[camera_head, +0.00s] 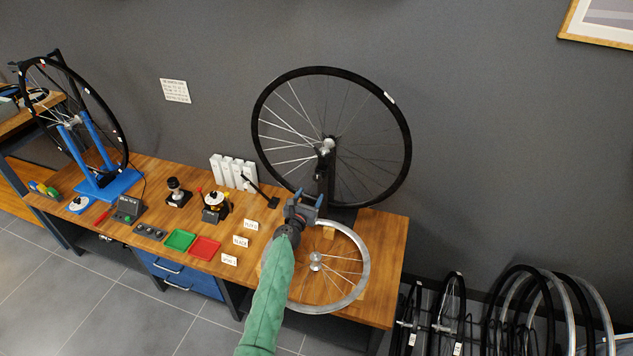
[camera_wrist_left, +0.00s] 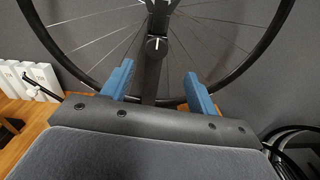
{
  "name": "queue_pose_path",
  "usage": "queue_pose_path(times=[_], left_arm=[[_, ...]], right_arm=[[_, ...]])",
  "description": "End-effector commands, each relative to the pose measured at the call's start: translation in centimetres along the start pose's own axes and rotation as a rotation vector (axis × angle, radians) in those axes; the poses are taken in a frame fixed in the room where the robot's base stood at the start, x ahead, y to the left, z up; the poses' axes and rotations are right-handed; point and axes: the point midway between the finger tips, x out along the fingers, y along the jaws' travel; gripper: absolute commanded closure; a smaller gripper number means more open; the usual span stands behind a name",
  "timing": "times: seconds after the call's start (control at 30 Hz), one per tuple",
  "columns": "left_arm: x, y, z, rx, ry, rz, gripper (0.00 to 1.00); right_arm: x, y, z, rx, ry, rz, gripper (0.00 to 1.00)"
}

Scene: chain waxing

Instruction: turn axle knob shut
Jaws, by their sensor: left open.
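A black-tyred wheel (camera_head: 404,120) stands upright in a dark stand (camera_head: 322,185) at the back of the bench. The axle knob (camera_head: 324,152), small and with a pale lever or mark, sits at the hub. In the left wrist view, the knob (camera_wrist_left: 156,43) is on the dark post, ahead of and roughly between my blue fingertips. My left gripper (camera_head: 309,196) is open and empty, in front of the stand and below the hub. It also shows in the left wrist view (camera_wrist_left: 158,72), with a gap between its fingers and the knob. My right gripper is out of view.
A bare silver rim (camera_head: 366,263) lies flat on the wooden bench (camera_head: 385,240) under my left arm. Green (camera_head: 180,240) and red (camera_head: 204,248) trays, label cards and white boxes (camera_head: 232,172) are to the left. A blue stand (camera_head: 110,185) holds another wheel at far left.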

Motion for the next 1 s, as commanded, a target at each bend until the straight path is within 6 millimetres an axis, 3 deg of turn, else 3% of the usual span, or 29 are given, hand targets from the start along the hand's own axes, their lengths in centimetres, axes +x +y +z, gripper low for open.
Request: queue_pose_path(times=[0.1,0.23,0.7,1.0], left_arm=[[1.1,0.3,0.0,-0.072,0.0,0.027,0.41],[1.8,0.4,-0.1,-0.088,0.0,0.033,0.41],[7.5,0.5,-0.3,-0.084,0.0,0.031,0.41],[8.9,0.6,-0.1,-0.083,0.0,0.031,0.41]], right_arm=[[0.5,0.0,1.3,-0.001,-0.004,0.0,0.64],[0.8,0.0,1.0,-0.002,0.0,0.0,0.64],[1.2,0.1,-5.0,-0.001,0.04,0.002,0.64],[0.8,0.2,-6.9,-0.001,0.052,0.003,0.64]])
